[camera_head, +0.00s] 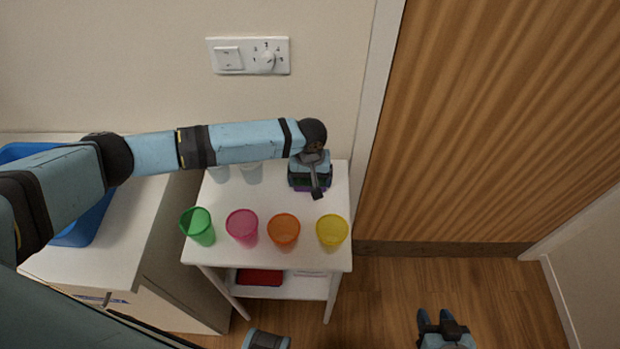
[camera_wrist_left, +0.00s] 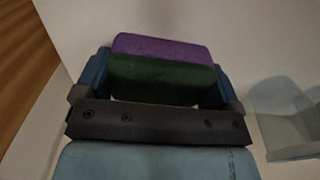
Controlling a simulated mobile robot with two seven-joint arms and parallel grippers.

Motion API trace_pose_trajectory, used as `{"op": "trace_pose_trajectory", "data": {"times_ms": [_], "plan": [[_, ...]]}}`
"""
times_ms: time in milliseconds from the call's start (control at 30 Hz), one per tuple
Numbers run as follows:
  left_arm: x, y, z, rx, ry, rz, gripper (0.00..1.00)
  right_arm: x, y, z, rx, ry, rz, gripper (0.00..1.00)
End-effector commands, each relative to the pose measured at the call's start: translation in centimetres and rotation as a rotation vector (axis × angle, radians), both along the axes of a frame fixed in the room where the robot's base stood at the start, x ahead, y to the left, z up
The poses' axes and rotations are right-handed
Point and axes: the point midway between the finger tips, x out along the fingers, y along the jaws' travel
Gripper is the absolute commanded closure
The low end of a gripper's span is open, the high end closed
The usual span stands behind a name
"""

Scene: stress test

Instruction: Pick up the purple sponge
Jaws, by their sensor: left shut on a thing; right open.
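The purple sponge (camera_wrist_left: 165,48) has a purple layer and a dark green layer. In the left wrist view it sits between the two blue fingers of my left gripper (camera_wrist_left: 160,80), which is shut on it. In the head view my left gripper (camera_head: 311,180) is over the back right of the small white table, and only a thin purple edge of the sponge (camera_head: 312,189) shows beneath it. I cannot tell whether the sponge touches the table top. My right gripper (camera_head: 437,317) is open and empty, low over the floor at the bottom of the head view.
Green (camera_head: 200,228), pink (camera_head: 242,226), orange (camera_head: 283,231) and yellow (camera_head: 332,231) cups line the front of the white table (camera_head: 215,253). Clear cups (camera_head: 251,173) stand behind, left of my gripper. A wall (camera_head: 330,60) is close behind. A blue bin (camera_head: 88,222) sits left.

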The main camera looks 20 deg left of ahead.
Motion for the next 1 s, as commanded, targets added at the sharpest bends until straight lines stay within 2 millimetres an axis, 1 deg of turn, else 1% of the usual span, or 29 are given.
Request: {"op": "trace_pose_trajectory", "data": {"times_ms": [167,267,367,467,600,700,800,900,1000], "plan": [[0.1,0.0,1.3,-0.002,-0.002,0.0,0.36,0.0,0.0,0.1,0.0,-0.001,0.0,0.57],[0.0,0.0,2.8,-0.001,-0.002,-0.001,0.36,0.0,0.0,0.3,0.0,-0.002,0.0,0.57],[0.1,-0.1,5.0,-0.003,-0.003,-0.001,0.36,0.0,0.0,0.4,-0.001,-0.004,0.001,0.57],[0.1,0.0,7.8,-0.002,-0.003,0.0,0.36,0.0,0.0,0.6,-0.002,-0.006,0.002,0.57],[0.1,0.0,12.1,-0.003,-0.005,0.0,0.36,0.0,0.0,0.8,-0.003,-0.01,0.002,0.57],[0.1,0.0,14.7,-0.003,-0.003,-0.001,0.36,0.0,0.0,0.8,-0.004,-0.01,0.003,0.57],[0.1,0.0,16.8,-0.002,-0.003,0.0,0.36,-0.1,0.0,0.9,-0.005,-0.011,0.004,0.57],[0.1,0.0,18.4,-0.001,-0.002,0.0,0.36,-0.1,-0.1,0.9,-0.006,-0.01,0.004,0.57],[0.1,0.0,19.3,-0.002,-0.002,0.0,0.36,-0.1,-0.1,0.9,-0.008,-0.011,0.004,0.57]]}}
